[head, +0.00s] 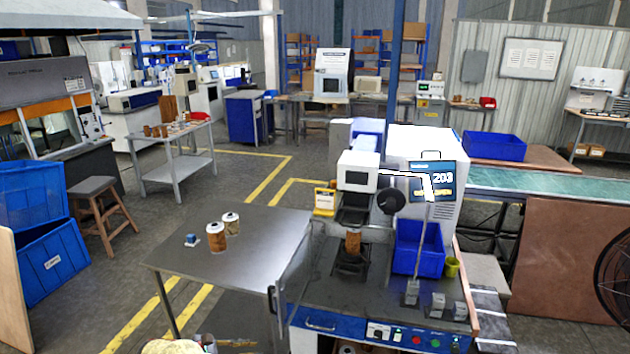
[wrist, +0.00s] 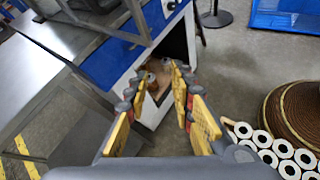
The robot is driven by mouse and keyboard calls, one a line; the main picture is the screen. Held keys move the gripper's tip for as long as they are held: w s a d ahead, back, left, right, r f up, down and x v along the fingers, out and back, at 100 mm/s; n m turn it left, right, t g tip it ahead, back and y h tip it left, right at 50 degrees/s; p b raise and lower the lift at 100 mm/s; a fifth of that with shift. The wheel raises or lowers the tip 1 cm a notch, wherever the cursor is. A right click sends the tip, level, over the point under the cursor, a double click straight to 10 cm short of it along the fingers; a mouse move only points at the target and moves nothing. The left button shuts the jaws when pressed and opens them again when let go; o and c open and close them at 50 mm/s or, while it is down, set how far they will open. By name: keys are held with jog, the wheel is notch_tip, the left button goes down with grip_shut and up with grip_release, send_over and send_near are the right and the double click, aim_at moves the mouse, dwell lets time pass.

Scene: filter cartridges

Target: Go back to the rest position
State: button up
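My gripper (wrist: 160,82) shows in the wrist view with its yellow-padded fingers spread apart; it is open, and I see nothing held between them. It points down past the side of a blue and white cabinet, above the floor. I cannot make it out surely in the head view. Two brown filter cartridges with pale caps, a nearer one (head: 216,238) and a farther one (head: 231,223), stand upright on the grey metal table (head: 265,260). Another brown cartridge (head: 353,243) stands in the machine (head: 357,180).
A small blue object (head: 192,241) lies on the metal table. A blue bin (head: 418,248) sits on the machine bench. In the wrist view, several white rolls (wrist: 285,155) lie beside a round brown thing (wrist: 295,112) at lower right. Blue crates (head: 52,262) and a stool (head: 92,187) are left.

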jog(key=s+d+r+m+y, duration=0.3)
jog(key=s+d+r+m, duration=0.4)
jog(key=s+d+r, duration=0.3)
jog(key=s+d+r+m+y, duration=0.4)
jog(key=s+d+r+m, duration=0.3)
jog(key=d, duration=0.8)
jog(key=s+d+r+m+y, duration=0.4)
jog(key=s+d+r+m, duration=0.2)
jog(key=s+d+r, duration=0.7)
jog(key=s, duration=0.2)
jog(key=shift+s+d+r+m, duration=0.3)
jog(key=shift+s+r+m, duration=0.05)
jog(key=shift+m, duration=0.05)
